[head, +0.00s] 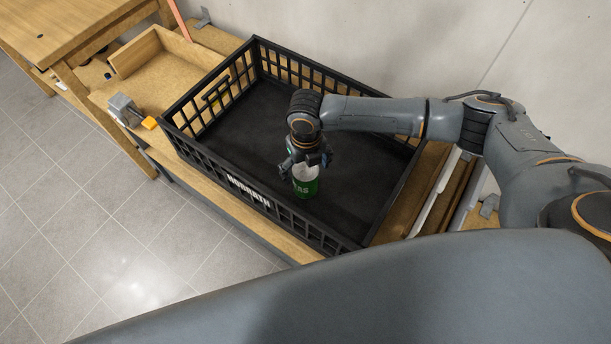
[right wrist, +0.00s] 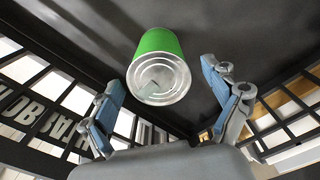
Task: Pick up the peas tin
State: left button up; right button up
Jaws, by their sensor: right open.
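The fingers are open and appear apart from the tin. My left gripper is not in view.
The crate's latticed walls surround the tin, and the crate floor around it is bare. A wooden tray (head: 160,75) and a grey metal piece (head: 123,110) with an orange block (head: 149,123) are on the bench to the left. A concrete wall (head: 400,45) rises behind.

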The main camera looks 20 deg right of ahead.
jog(key=shift+f+p, duration=0.35)
jog(key=shift+f, duration=0.25)
notch_tip(320, 180, down, 4)
jog(key=shift+f+p, duration=0.1)
jog(key=shift+p, duration=0.3)
jog(key=c, duration=1.2)
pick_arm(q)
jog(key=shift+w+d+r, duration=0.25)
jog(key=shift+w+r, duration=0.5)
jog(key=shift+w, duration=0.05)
pick_arm(e)
jog(key=shift+c, duration=0.2)
